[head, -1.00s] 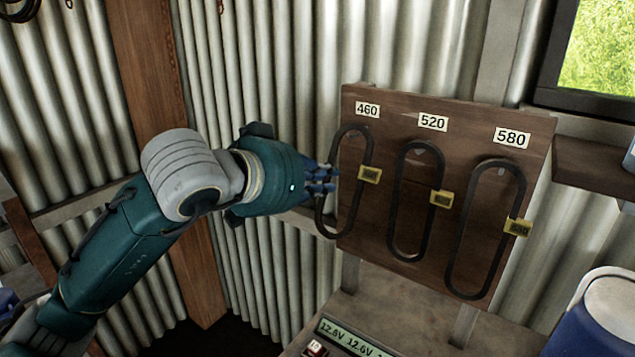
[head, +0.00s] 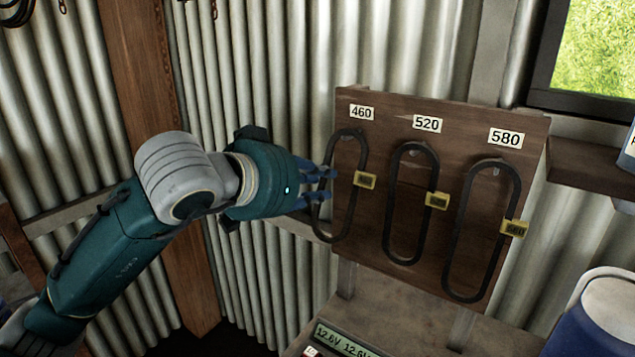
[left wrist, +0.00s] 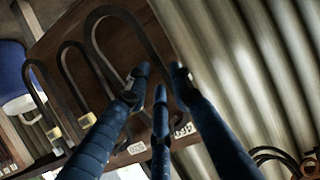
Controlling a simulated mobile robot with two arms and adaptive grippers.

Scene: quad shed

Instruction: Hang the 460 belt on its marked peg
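The 460 belt (head: 360,151) is a black loop with a yellow tag (head: 365,180). Its top is at the peg area under the 460 label (head: 362,113), and its lower end leans left past the board's edge. Whether it rests fully on the peg is hard to tell. My left gripper (head: 325,180) is at the belt's left strand, its blue fingers around or beside it. In the left wrist view the fingertips (left wrist: 160,78) are apart near the strand, and the belt's loop (left wrist: 110,12) shows beyond them. The fingers hide its tag there. My right gripper is out of view.
The wooden board (head: 375,225) also holds the 520 belt (head: 389,205) and 580 belt (head: 459,230) on the right. A shelf (head: 585,170) and blue-white container (head: 605,315) are further right. A display (head: 345,340) is below. Corrugated wall lies behind my gripper.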

